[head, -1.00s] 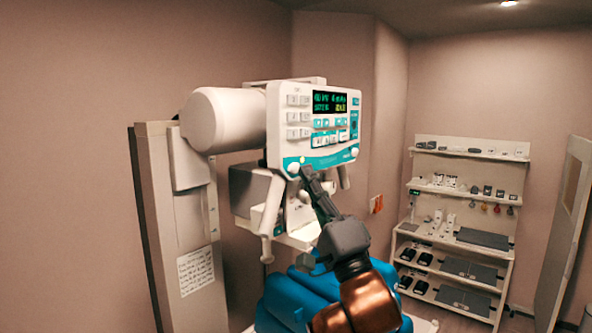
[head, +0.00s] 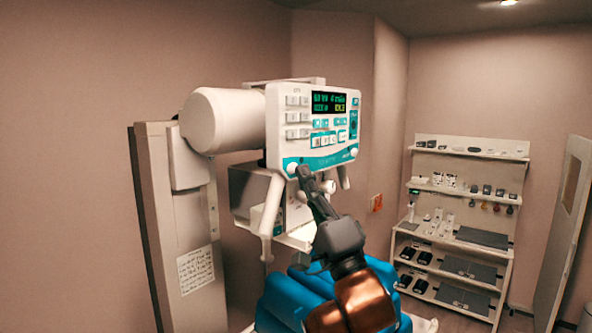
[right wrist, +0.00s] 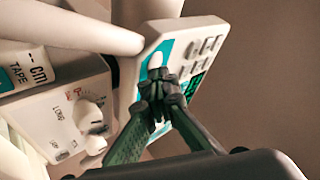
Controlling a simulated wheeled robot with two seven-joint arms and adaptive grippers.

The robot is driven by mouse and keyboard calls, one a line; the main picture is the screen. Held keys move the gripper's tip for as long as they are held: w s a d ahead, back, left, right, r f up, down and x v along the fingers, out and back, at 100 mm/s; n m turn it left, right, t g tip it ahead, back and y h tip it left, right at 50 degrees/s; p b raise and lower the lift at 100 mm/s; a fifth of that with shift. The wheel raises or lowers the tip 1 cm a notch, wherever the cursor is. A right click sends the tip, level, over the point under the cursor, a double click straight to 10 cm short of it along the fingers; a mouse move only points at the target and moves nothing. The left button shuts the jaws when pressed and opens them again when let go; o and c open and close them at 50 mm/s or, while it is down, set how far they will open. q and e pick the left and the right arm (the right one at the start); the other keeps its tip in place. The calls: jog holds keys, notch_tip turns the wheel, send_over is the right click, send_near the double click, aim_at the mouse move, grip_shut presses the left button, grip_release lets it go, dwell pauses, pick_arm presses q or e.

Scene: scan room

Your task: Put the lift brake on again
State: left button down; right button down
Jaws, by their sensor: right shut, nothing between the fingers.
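The white control panel (head: 340,155) with a green-lit display hangs at the end of the thick white arm in the head view. Its teal lower strip carries a round white knob (head: 292,168) at the left and another (head: 353,150) at the right. My right gripper (head: 302,171) is shut and empty, its tips beside the left knob. In the right wrist view the shut fingertips (right wrist: 156,92) overlap the panel's teal strip, just below a white knob (right wrist: 155,60); contact cannot be told. I cannot tell which control is the lift brake. My left gripper is out of view.
A box (right wrist: 50,105) with white dials (right wrist: 90,113) sits below the panel, left of my fingers in the wrist view. A grey column (head: 180,220) stands left. Blue padding (head: 290,300) lies below. A shelf rack (head: 465,245) stands at the far right.

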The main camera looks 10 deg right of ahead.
jog(key=shift+s, duration=0.1)
jog(key=shift+s+d, duration=0.15)
jog(key=shift+s, duration=0.05)
jog(key=s+d+p, duration=0.1)
jog(key=s+d, duration=0.3)
jog(key=shift+s+d+p, duration=0.15)
jog(key=shift+d+p, duration=0.05)
jog(key=shift+p, duration=0.2)
dwell(0.3)
